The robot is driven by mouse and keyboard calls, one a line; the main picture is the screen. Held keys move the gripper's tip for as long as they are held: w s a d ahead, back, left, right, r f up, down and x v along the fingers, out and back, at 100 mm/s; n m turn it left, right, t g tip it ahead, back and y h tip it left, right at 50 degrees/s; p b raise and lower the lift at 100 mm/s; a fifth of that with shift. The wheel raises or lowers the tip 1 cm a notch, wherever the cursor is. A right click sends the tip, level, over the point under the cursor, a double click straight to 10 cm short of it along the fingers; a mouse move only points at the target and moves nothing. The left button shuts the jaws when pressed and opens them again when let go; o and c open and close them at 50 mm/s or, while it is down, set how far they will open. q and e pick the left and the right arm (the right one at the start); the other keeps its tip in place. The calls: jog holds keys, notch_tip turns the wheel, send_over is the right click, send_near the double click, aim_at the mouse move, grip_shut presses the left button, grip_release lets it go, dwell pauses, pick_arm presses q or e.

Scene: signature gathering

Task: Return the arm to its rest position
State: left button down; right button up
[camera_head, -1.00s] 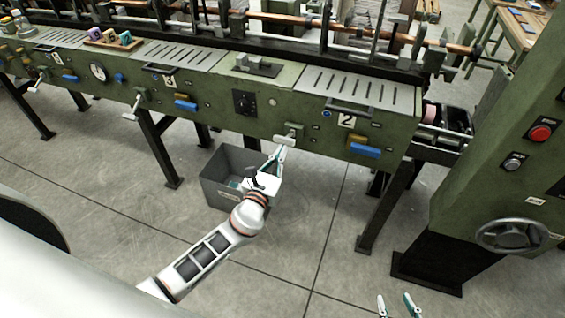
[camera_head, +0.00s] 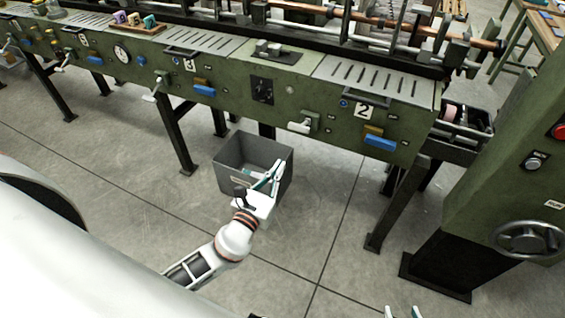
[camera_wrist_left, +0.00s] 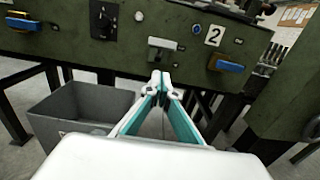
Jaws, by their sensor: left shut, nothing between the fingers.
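My left gripper (camera_head: 280,166) is shut and empty at the end of my white arm, in front of the green machine (camera_head: 225,88). In the head view it overlaps the right side of a grey bin on the floor. In the left wrist view its fingertips (camera_wrist_left: 161,76) meet, below a white-handled lever (camera_wrist_left: 163,44) on the machine and apart from it. My right gripper (camera_head: 403,311) barely shows at the bottom edge of the head view, with its two fingertips apart.
The grey bin (camera_head: 223,165) stands on the floor below the machine and holds something small. Machine legs (camera_head: 398,205) stand to the right. A green cabinet with a handwheel (camera_head: 528,238) stands at the far right. The floor between is clear.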

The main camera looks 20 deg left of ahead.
pick_arm(q)
jog(key=shift+s+f, duration=0.1)
jog(key=shift+s, duration=0.05)
dwell(0.4)
jog(key=s+d+f+n+g, duration=0.1)
jog(key=s+f+n, duration=0.4)
jog(key=n, duration=0.5)
jog(key=s+d+f+n+g+h, duration=0.1)
jog(key=s+f+n+g, duration=0.3)
jog(key=s+n, duration=0.4)
jog(key=s+d+f+n+g+h, duration=0.1)
jog(key=s+f+n, duration=0.6)
jog(key=n, duration=0.7)
jog(key=shift+g, duration=0.8)
jog(key=shift+s, duration=0.1)
